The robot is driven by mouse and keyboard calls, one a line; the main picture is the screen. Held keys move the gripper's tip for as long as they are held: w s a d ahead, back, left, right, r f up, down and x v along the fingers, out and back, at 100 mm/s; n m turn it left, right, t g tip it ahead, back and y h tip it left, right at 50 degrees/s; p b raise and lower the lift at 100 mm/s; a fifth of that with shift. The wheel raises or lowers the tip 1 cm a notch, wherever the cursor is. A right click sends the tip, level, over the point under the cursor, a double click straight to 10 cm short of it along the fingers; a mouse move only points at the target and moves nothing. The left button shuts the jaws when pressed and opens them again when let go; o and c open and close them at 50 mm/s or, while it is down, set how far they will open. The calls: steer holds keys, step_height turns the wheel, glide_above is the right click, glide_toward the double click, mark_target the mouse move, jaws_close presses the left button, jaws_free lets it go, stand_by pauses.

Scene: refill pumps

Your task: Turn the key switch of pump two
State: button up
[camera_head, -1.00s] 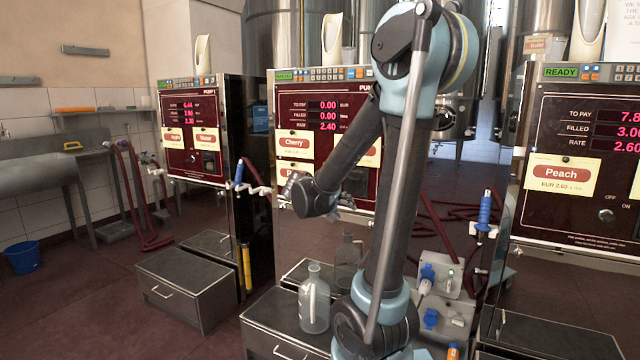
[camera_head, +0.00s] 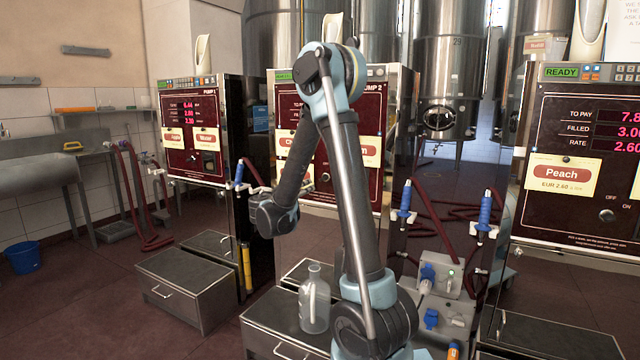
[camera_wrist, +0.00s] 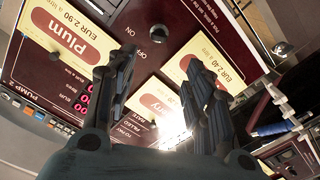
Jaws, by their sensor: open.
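Pump two (camera_head: 335,190) is the middle dark red cabinet in the head view, partly hidden behind my arm. Its key switch (camera_head: 326,177) shows as a small round knob low on the panel, just right of my forearm.
Pump one (camera_head: 190,130) stands left and the Peach pump (camera_head: 580,140) right. A glass bottle (camera_head: 314,300) stands on a metal box below pump two. Blue-handled nozzles (camera_head: 405,205) hang right of pump two, and another (camera_head: 239,172) hangs left.

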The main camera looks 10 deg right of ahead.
steer(key=x, duration=1.6)
steer(key=shift+f, duration=0.1)
steer(key=c, duration=1)
